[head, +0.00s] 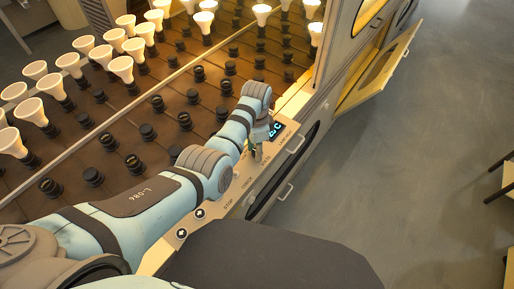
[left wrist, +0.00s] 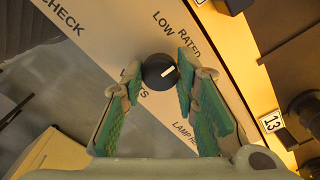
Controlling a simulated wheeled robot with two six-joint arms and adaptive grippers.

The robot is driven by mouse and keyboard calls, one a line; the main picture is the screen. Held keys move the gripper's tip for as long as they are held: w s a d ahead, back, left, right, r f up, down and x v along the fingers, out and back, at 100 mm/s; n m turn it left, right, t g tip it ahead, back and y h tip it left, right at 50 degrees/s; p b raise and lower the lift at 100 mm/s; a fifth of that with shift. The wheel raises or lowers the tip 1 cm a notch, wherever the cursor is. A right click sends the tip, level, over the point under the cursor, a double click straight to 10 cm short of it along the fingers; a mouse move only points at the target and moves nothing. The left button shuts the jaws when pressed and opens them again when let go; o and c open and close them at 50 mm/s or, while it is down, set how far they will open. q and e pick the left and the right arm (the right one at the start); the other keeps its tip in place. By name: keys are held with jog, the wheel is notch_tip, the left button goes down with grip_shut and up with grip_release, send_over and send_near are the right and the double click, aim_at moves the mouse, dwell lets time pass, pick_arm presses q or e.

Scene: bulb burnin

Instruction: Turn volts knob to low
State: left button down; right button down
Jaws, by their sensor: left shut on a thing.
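The volts knob (left wrist: 160,72) is a small round black knob with a white pointer line, on a beige panel (left wrist: 100,45). In the left wrist view the pointer line aims right and slightly up, nearer the RATED label (left wrist: 190,40) than the LOW label (left wrist: 163,24). The VOLTS label is partly hidden by a finger. My left gripper (left wrist: 159,75) has its two green-padded fingers on either side of the knob, shut on it. In the head view my left gripper (head: 256,153) is at the panel strip, and the knob is hidden there. My right gripper is not in view.
Handles (head: 295,144) stick out from the front.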

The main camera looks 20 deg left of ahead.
pick_arm(q)
jog(key=n+p, duration=0.2)
jog(key=n, duration=0.1)
jog(key=shift+r, duration=0.15)
jog(key=shift+n+p, duration=0.65)
jog(key=shift+n, duration=1.65)
jog(key=c, duration=1.2)
grip_release()
jog(key=shift+c, duration=0.2)
notch_tip(320, 180, up, 12)
